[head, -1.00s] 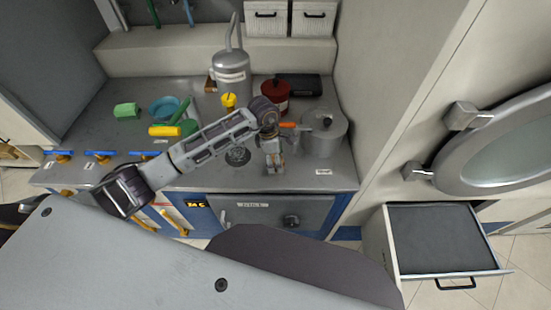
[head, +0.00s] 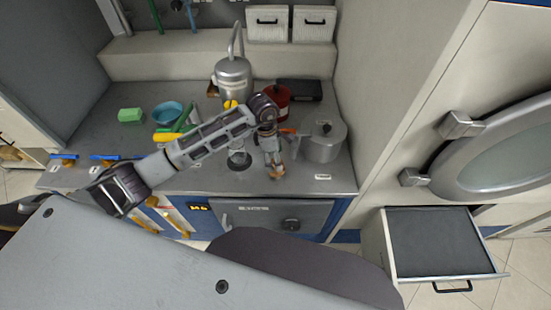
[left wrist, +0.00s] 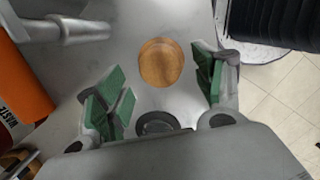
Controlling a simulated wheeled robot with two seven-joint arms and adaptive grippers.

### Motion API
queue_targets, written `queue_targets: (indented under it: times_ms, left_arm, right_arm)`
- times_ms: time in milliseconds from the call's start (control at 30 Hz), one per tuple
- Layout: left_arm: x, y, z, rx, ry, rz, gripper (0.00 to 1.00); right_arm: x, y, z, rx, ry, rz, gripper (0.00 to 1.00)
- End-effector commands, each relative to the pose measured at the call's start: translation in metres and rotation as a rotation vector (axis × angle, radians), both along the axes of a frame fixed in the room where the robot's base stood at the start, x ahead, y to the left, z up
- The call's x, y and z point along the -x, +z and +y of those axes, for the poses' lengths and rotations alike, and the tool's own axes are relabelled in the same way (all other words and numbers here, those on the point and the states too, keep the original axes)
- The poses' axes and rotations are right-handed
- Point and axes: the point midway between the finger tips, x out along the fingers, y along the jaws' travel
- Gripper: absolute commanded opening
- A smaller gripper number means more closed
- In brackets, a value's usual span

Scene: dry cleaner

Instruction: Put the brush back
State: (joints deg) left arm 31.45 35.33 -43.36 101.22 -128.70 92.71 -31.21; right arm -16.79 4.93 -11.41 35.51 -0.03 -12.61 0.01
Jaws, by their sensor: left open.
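A round wooden piece (left wrist: 161,62) lies on the grey counter in the left wrist view, ahead of my left gripper (left wrist: 160,92) and between the lines of its fingers. It may be the top of the brush; no bristles show. In the head view a small brown patch (head: 277,173) shows just below my left gripper (head: 273,160), near the counter's front edge. The left gripper is open, its green-padded fingers apart with nothing held. A dark round thing (left wrist: 156,122) sits low between the fingers, partly hidden. My right gripper is not in view.
A steel pot (head: 322,142) stands right of the gripper, a red can (head: 277,93) and steel canister (head: 233,75) behind. A blue bowl (head: 167,112) and green block (head: 130,115) are at left. An open drawer (head: 440,240) juts out at lower right.

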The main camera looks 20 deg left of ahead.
Motion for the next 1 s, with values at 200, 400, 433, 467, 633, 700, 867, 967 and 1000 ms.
queue_targets:
  times_ms: [200,400,433,467,633,700,867,967,1000]
  left_arm:
    - [0.001,0.022,0.003,-0.002,0.0,-0.002,0.68]
    - [0.001,0.04,0.006,0.0,0.0,-0.001,0.68]
    - [0.001,0.043,0.006,0.0,0.0,-0.001,0.68]
    - [0.002,0.045,0.007,-0.001,0.0,-0.001,0.68]
    - [0.002,0.061,0.009,-0.001,0.0,-0.001,0.68]
    - [0.003,0.067,0.009,0.0,-0.001,-0.001,0.68]
    - [0.003,0.076,0.011,-0.001,0.0,-0.001,0.68]
    - [0.003,0.079,0.012,-0.001,0.0,0.0,0.68]
    - [0.003,0.08,0.012,-0.001,0.0,0.0,0.68]
  right_arm:
    - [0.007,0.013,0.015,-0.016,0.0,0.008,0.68]
    - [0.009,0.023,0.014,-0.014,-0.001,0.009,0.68]
    - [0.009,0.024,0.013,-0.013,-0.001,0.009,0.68]
    - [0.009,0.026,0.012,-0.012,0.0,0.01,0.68]
    - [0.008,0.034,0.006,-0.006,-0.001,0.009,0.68]
    - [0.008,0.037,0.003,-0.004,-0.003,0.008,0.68]
    - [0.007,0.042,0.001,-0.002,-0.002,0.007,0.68]
    - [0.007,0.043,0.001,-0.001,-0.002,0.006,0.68]
    - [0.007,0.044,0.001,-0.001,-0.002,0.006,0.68]
